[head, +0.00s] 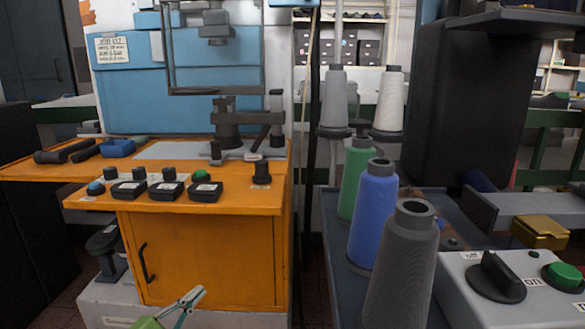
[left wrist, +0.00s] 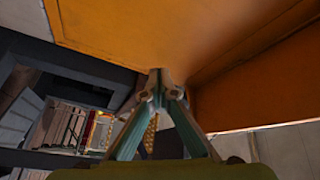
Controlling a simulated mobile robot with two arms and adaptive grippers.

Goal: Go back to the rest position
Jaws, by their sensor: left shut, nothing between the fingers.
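My left gripper (head: 190,297) shows at the bottom of the head view, low in front of the orange cabinet (head: 205,258). Its fingers are closed together and hold nothing. In the left wrist view the closed fingertips (left wrist: 160,80) point up beneath the orange surface (left wrist: 150,35); I cannot tell whether they touch it. My right gripper is in neither view.
Several thread cones, with a blue one (head: 373,215) among them, stand right of the cabinet. A grey control box (head: 470,310) is at the lower right. The orange top (head: 55,172) juts out left above a dark pedestal-like object (head: 105,245).

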